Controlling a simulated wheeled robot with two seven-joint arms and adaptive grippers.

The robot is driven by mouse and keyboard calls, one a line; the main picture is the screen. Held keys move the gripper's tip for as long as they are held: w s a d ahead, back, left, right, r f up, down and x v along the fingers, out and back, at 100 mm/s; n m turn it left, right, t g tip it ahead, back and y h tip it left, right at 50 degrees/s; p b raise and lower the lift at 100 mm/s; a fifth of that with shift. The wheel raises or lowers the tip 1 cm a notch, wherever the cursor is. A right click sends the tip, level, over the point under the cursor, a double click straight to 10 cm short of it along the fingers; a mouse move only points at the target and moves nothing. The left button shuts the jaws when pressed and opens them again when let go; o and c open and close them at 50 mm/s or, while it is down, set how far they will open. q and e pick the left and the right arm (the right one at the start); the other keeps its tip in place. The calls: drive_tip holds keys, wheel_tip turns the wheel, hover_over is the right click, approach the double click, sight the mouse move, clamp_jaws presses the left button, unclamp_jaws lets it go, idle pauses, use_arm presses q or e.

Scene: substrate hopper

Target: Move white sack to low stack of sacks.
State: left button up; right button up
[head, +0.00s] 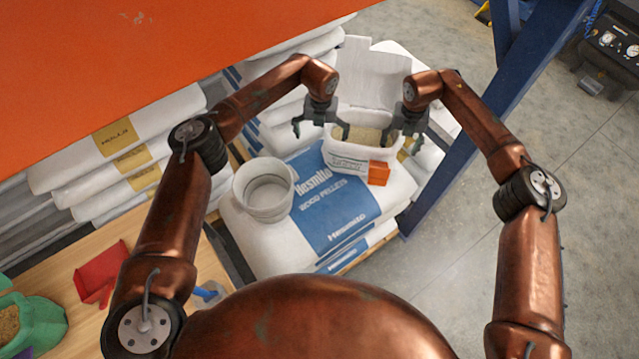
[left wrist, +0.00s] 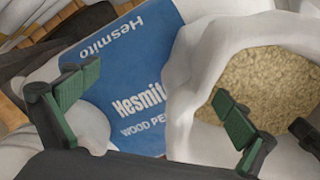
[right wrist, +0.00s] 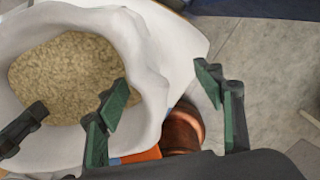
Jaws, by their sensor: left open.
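The white sack (head: 343,158) is open-topped and full of tan pellets. It stands on a stack of white sacks with a blue Hesmito label (head: 335,205). My left gripper (head: 321,130) is open and empty at the sack's left side; in the left wrist view one finger overlaps the sack (left wrist: 190,100) and the other is over the label. My right gripper (head: 401,136) is open at the sack's right side; in the right wrist view one finger overlaps the sack's rim (right wrist: 150,50) and the other is outside it. Whether either touches is unclear.
A white bucket (head: 262,205) stands left of the sack on the stack. Taller sack piles (head: 120,160) lie left, under an orange surface (head: 130,60). A blue post (head: 480,120) stands close on the right.

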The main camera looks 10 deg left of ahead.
drive_tip(key=shift+s+a+r, duration=0.2)
drive_tip(key=shift+s+a, duration=0.15)
drive_tip(key=shift+a, duration=0.4)
drive_tip(key=shift+s+r, duration=0.1)
drive_tip(key=shift+w+f, duration=0.35)
drive_tip(key=shift+w, duration=0.15)
use_arm(q)
drive_tip(key=w+a+r+n, duration=0.1)
drive_tip(key=a+r, duration=0.2)
drive_tip(key=r, duration=0.7)
drive_tip(key=shift+w+a+r+g, duration=0.2)
drive_tip(key=shift+w+r+g, duration=0.05)
drive_tip(key=shift+w+g, duration=0.1)
use_arm(e)
drive_tip(key=shift+s+r, duration=0.1)
drive_tip(key=shift+o, duration=0.4)
drive_tip(key=o, duration=0.7)
drive_tip(key=shift+s+r, duration=0.1)
drive_tip(key=shift+s, duration=0.15)
use_arm(q)
drive_tip(key=shift+f, duration=0.1)
use_arm(e)
drive_tip(key=shift+w, duration=0.25)
